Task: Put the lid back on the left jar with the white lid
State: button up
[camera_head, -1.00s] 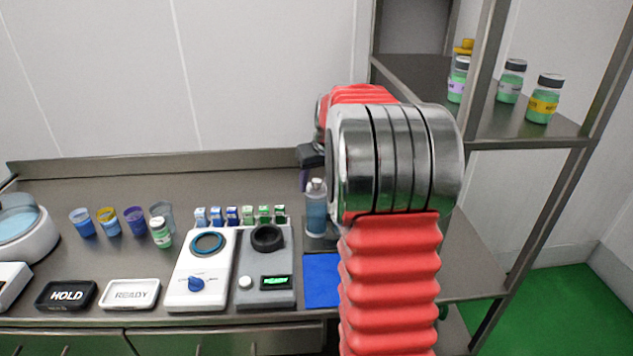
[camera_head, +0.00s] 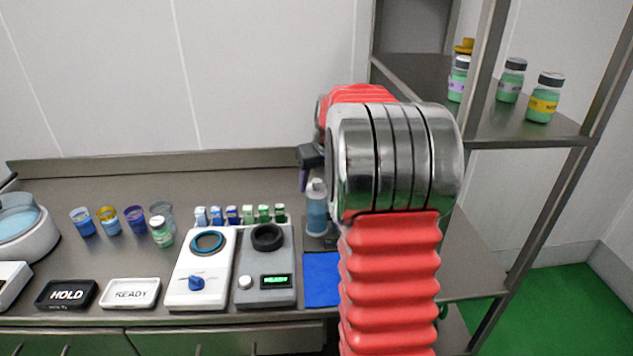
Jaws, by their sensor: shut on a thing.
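A small green jar with a white lid (camera_head: 162,232) stands upright on the counter, in front of the row of cups. My gripper (camera_head: 304,182) is at the back of the counter, left of my silver arm joint and above the clear blue bottle. It appears as a dark body with a slim purple part pointing down. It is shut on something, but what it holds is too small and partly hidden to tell. No separate loose white lid shows. A clear bottle with blue liquid (camera_head: 316,212) stands upright below and right of the gripper.
Several cups (camera_head: 135,218) stand left of the white dial device (camera_head: 201,268) and grey device (camera_head: 266,272). Small cartons (camera_head: 232,215) line up behind them. HOLD (camera_head: 66,294) and READY (camera_head: 130,293) trays lie in front. A blue mat (camera_head: 321,279) is right. Jars (camera_head: 543,98) stand on the shelf.

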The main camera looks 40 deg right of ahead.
dwell(0.4)
jog(key=o, duration=1.3)
jog(key=shift+o, duration=0.5)
jog(key=o, duration=0.4)
jog(key=shift+c, duration=0.2)
jog(key=shift+r, duration=3.5)
jog(key=shift+c, duration=0.5)
